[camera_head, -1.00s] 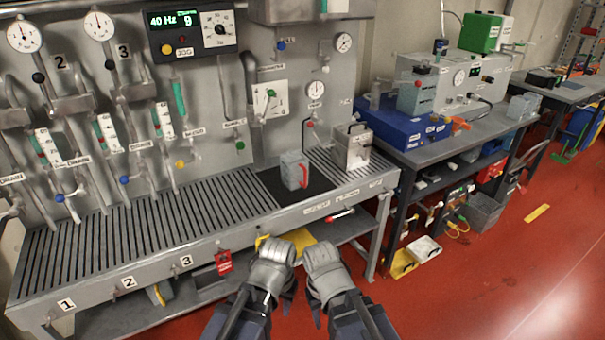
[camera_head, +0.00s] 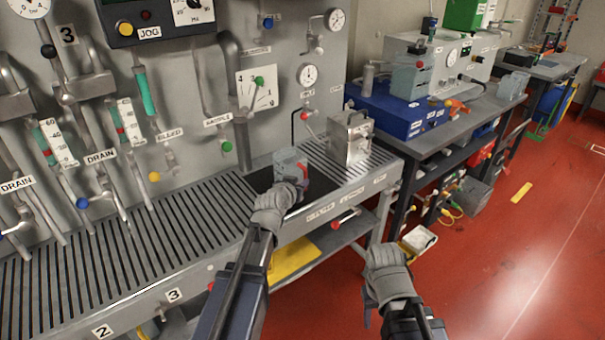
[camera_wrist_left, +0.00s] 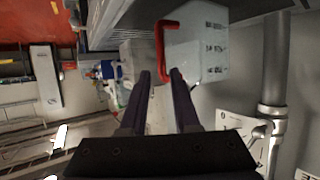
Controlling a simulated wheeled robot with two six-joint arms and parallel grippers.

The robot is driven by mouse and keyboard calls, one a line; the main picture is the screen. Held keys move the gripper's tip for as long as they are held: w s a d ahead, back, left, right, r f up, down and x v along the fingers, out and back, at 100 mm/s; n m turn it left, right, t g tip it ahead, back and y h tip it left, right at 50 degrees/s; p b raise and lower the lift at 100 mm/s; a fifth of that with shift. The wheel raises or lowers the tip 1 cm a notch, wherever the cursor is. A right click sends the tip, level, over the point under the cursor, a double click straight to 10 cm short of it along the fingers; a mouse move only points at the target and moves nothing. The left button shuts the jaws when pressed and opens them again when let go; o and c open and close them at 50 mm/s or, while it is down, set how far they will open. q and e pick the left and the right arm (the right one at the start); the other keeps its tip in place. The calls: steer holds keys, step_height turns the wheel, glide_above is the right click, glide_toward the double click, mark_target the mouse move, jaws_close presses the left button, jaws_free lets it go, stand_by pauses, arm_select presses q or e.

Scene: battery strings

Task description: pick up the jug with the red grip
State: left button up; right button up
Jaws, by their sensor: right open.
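The pale grey jug with the red grip (camera_head: 290,158) stands on the dark patch of the bench, partly hidden behind my left gripper. In the left wrist view the jug (camera_wrist_left: 205,55) lies just beyond the fingertips, its red grip (camera_wrist_left: 162,50) facing the fingers. My left gripper (camera_head: 291,190) is in front of the jug. The left wrist view shows its two fingers apart (camera_wrist_left: 160,74), with nothing clearly held; I cannot tell whether one touches the grip. My right gripper (camera_head: 370,303) is open, low and right of the bench front, away from the jug.
A steel container (camera_head: 350,138) stands right of the jug on the bench. Gauges and valves line the back panel. A slatted drain surface (camera_head: 165,240) runs to the left. A blue box (camera_head: 400,112) sits on the neighbouring table.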

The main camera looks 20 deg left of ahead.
mark_target(305, 178)
arm_select(q)
steer(key=shift+a+f+b+x, duration=0.1)
steer(key=shift+b+x, duration=0.75)
steer(key=shift+x, duration=1.1)
steer(key=shift+a+f+b+x, duration=0.1)
steer(key=shift+b+x, duration=0.7)
steer(key=shift+x, duration=1.1)
steer(key=shift+s, duration=0.1)
steer(key=shift+c, duration=0.3)
steer(key=shift+d, duration=0.1)
jaws_close()
